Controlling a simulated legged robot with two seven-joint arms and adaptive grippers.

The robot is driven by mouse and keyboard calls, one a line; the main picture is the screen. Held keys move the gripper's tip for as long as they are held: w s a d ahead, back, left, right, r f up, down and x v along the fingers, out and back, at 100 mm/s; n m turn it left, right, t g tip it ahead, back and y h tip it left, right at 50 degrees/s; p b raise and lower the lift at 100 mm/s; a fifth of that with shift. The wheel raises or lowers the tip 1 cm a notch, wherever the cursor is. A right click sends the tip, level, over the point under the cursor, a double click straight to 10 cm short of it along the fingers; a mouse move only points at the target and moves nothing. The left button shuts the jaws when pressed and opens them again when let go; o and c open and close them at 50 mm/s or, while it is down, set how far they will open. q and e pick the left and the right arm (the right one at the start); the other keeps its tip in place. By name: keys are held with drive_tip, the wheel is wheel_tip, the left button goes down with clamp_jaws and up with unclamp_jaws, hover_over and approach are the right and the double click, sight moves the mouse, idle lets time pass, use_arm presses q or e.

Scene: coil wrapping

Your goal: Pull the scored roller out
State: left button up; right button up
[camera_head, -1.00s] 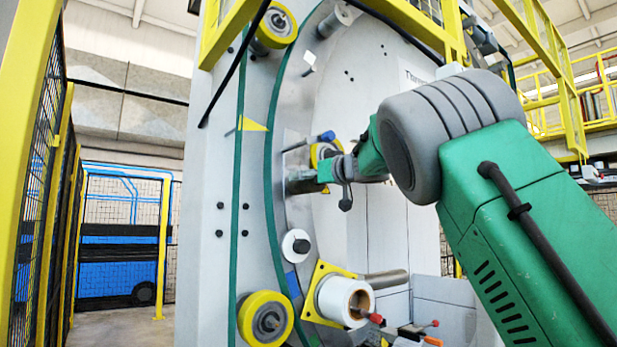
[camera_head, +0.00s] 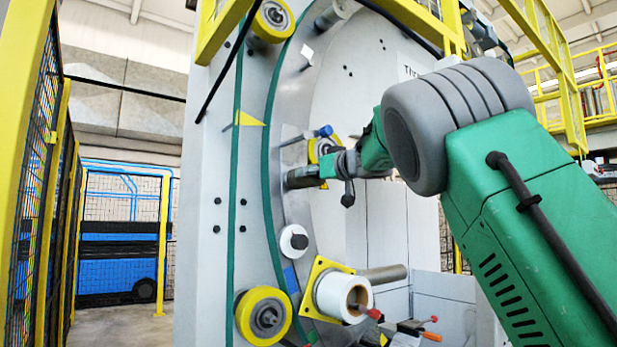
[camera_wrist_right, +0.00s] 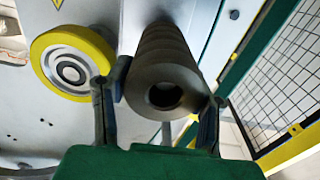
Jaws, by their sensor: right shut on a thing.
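The scored roller (camera_wrist_right: 162,75) is a dark grey cylinder with rings along its side and a round hole in its near end. In the wrist view it stands out from the machine's pale face between the two fingers of my right gripper (camera_wrist_right: 160,100), which is shut on it. In the head view the roller (camera_head: 302,177) shows as a short dark cylinder, and my right gripper (camera_head: 328,166) is at its outer end. Whether its inner end is still seated on the machine cannot be told. My left gripper is not in view.
A yellow-rimmed wheel (camera_wrist_right: 72,72) sits close beside the roller. Below in the head view are a white film roll (camera_head: 342,296) on a yellow plate, another yellow wheel (camera_head: 263,315) and a small white disc (camera_head: 294,243). A yellow-framed mesh fence (camera_head: 35,170) stands at the left.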

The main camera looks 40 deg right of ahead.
drive_tip(key=s+a, duration=0.1)
drive_tip(key=s, duration=1)
drive_tip(key=shift+s+a, duration=0.15)
drive_tip(key=shift+s, duration=0.2)
idle(1.6)
drive_tip(key=shift+w, duration=0.1)
